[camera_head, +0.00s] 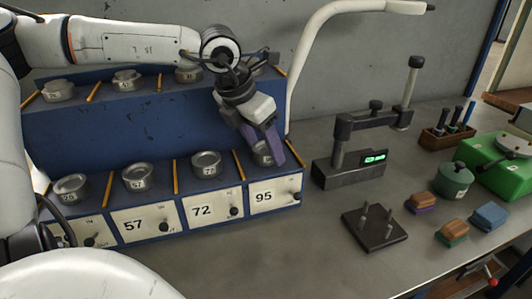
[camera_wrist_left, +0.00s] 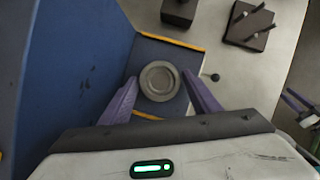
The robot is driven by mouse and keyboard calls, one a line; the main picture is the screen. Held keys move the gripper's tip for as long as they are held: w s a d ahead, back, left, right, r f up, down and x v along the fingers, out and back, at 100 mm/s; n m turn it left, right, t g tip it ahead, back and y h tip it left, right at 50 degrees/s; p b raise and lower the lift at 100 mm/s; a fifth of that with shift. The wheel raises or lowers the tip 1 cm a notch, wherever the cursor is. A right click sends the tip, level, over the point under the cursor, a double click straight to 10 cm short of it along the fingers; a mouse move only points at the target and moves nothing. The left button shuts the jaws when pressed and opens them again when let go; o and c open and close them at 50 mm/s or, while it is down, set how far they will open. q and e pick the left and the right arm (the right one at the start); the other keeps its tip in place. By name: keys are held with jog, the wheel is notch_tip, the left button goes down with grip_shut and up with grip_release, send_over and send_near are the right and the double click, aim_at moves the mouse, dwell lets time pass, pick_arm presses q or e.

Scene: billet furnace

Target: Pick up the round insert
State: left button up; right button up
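Round grey metal inserts stand in the compartments of a blue stepped rack (camera_head: 110,130). In the front row, one insert (camera_head: 206,163) is above label 72, one (camera_head: 140,177) above 57, and one (camera_head: 72,187) at the far left. My left gripper (camera_head: 268,158), with purple fingers, is over the compartment above label 95 and largely hides the insert there. In the left wrist view this insert (camera_wrist_left: 160,81) lies between the spread fingertips, with gaps on both sides. The left gripper is open.
A measuring stand (camera_head: 348,170) with a green display is right of the rack. A dark plate with pegs (camera_head: 375,228), small coloured blocks (camera_head: 452,232) and a green lidded pot (camera_head: 454,180) are farther right. The table's front middle is clear.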

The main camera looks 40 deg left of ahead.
pick_arm(q)
jog(key=c, duration=1.1)
jog(key=shift+r, duration=0.1)
jog(key=shift+c, duration=0.9)
